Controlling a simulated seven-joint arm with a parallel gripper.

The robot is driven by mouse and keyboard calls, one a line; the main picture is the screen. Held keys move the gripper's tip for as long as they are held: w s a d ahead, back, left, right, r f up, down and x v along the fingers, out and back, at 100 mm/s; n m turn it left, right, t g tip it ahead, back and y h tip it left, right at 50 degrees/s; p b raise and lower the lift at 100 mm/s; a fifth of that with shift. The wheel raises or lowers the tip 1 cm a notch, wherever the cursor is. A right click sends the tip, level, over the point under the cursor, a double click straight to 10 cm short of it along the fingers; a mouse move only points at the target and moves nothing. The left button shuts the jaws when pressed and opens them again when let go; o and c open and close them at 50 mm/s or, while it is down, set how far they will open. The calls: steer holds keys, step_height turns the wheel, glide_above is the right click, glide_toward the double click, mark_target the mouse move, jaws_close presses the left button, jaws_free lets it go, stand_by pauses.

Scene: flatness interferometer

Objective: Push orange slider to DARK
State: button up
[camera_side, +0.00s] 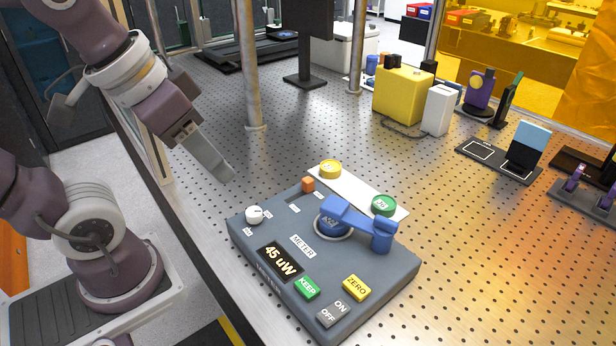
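The orange slider (308,184) is a small block at the back left edge of the grey meter box (262,222). Small white labels lie near it, too small to read; which one is DARK I cannot tell. My gripper (226,176) hangs in the air to the left of the slider, apart from it and from the box. Its grey fingers point down and right. They overlap in this view, so the gap between them is hidden. I see nothing held.
A white strip (352,188) with yellow and green discs lies behind. A metal post (251,80) stands behind my gripper.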

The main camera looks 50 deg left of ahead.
steer(key=w+a+g, duration=0.1)
steer(key=w+g, duration=0.1)
steer(key=w, duration=0.7)
steer(key=g, duration=0.3)
glide_above(308, 179)
step_height(308, 179, down, 8)
steer(key=shift+s+r, duration=0.15)
steer(key=shift+r, duration=0.05)
step_height(308, 179, down, 7)
steer(key=shift+f, duration=0.15)
jaws_close()
